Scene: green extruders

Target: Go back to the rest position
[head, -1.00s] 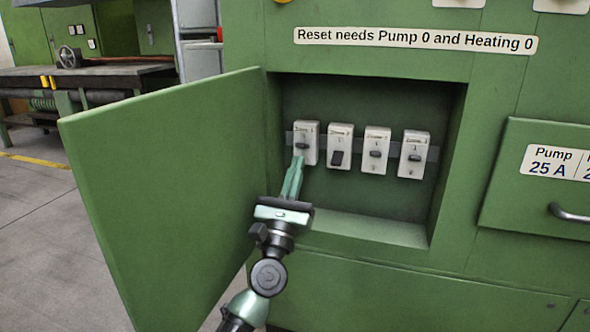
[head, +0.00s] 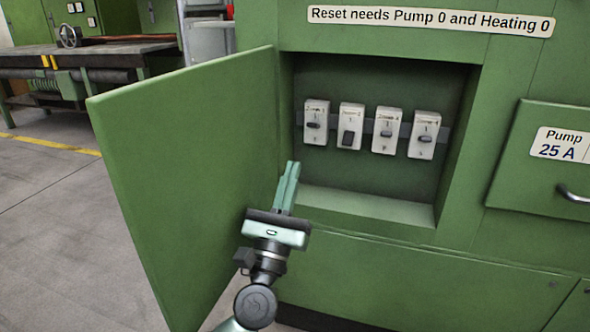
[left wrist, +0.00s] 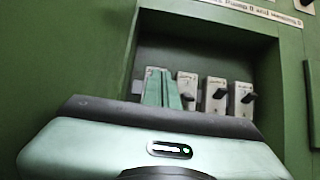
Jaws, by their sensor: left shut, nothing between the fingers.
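My left gripper (head: 290,166) is shut and empty. In the head view it points up, in front of the lower left corner of an open recess in the green machine. It is apart from the white breakers inside. In the left wrist view the shut fingers (left wrist: 160,78) overlap the leftmost breakers, partly hiding them. The breakers stand in a row: the first (head: 316,121), the second (head: 350,126) with its dark lever lower than the others, the third (head: 386,130) and the fourth (head: 423,134). My right gripper is not in view.
The green cabinet door (head: 190,170) stands open just left of my left arm. A closed panel with a handle (head: 575,193) is at the right. A sign (head: 430,20) is above the recess. A workbench (head: 95,55) stands at the back left. Grey floor (head: 50,230) is free at the left.

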